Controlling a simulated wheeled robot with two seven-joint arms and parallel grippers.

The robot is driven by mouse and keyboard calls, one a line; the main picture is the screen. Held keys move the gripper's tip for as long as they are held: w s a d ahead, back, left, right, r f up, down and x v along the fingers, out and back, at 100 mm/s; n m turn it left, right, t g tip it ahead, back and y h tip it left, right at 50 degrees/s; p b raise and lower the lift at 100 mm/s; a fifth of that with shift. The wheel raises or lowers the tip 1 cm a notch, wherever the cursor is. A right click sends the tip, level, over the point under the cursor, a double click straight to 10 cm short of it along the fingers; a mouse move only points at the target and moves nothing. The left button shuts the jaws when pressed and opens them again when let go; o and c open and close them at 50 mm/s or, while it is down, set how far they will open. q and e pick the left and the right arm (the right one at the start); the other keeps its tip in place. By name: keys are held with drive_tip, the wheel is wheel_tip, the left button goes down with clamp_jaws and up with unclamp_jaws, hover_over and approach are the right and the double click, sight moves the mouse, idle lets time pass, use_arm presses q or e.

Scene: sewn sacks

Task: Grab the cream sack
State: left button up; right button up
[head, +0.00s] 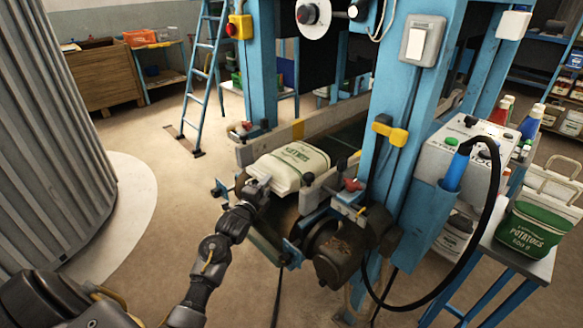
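The cream sack (300,160) has a green stripe and green lettering. It lies flat on the conveyor belt of the blue machine, near the belt's front end. My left gripper (259,188) is at the sack's near left corner, touching it or very close to it. The fingers are small and partly merge with the sack's edge, so I cannot tell whether they are open or closed on it. My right gripper is not in view.
The conveyor (350,142) has side rails and small clamps around the sack. A blue post (393,90) and a dark motor (340,250) stand to the right. A green-and-white potato sack (532,228) sits on a side stand. Floor at left is clear.

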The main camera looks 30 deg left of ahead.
use_arm(q)
drive_tip(key=shift+c, duration=1.1)
drive_tip(key=shift+d, duration=0.15)
clamp_jaws()
drive_tip(key=shift+w, duration=0.1)
